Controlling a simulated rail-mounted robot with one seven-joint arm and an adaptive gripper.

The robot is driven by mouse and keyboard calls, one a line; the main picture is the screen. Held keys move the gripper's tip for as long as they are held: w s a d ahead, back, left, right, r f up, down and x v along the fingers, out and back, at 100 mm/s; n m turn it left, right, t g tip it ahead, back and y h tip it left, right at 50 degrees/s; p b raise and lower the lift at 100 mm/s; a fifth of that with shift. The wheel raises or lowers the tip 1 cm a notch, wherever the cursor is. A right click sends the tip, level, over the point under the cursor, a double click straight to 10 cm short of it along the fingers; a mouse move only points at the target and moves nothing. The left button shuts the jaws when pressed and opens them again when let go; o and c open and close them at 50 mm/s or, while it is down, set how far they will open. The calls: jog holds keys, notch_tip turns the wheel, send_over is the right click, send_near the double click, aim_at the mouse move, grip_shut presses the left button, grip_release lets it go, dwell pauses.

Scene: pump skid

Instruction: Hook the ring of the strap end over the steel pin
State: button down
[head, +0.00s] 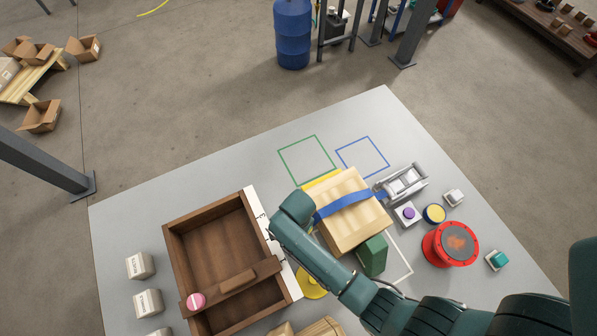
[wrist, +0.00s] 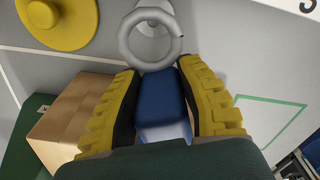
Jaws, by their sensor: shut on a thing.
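A blue strap (head: 345,203) runs over a pale wooden crate (head: 357,232) from a grey metal buckle (head: 405,181) on its right. In the wrist view, my gripper (wrist: 160,78) has its yellow fingers shut on the blue strap end (wrist: 160,98). The grey ring (wrist: 176,47) sticks out in front of the fingertips, over the grey table top. In the head view, my arm hides the gripper and ring, to the left of the crate.
A brown wooden tray (head: 168,262) lies left of my arm. A yellow disc (head: 312,288) is close by, also in the wrist view (wrist: 60,38). A green block (head: 373,257) stands beside the crate. A red drum (head: 428,250) is farther right.

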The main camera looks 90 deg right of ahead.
jog(key=shift+f+b, duration=3.2)
jog(key=shift+b, duration=0.15)
jog(key=shift+f+b, duration=0.5)
jog(key=shift+f, duration=1)
jog(key=c, duration=0.7)
grip_release()
jog(key=shift+o, duration=0.2)
notch_tip(320, 180, up, 12)
